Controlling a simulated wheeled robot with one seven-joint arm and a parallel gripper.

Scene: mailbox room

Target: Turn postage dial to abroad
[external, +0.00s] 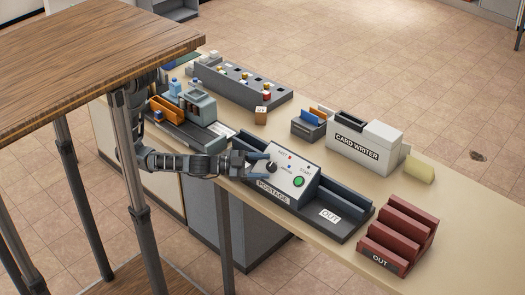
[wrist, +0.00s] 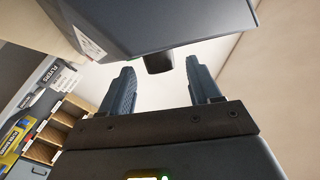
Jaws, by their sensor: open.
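The postage machine (external: 297,172) is a pale sloped box with a dark base marked POSTAGE, a green button marked START and a black dial (external: 272,167) on its left side. In the wrist view the dial (wrist: 158,60) sticks out from the dark machine body (wrist: 160,25). My gripper (external: 260,164) is open at the machine's left side, its blue fingers close to the dial. In the wrist view the dial lies ahead of the gap between my fingertips (wrist: 160,74), apart from both. The dial's pointer and setting are too small to read.
A dark tray (external: 345,218) marked OUT joins the machine's right. A red rack (external: 398,232), a card writer (external: 365,149) and a grey sorter (external: 240,84) stand on the same counter. A wooden tabletop (external: 90,45) overhangs the left. Wooden pigeonholes (wrist: 50,132) show at the wrist view's left.

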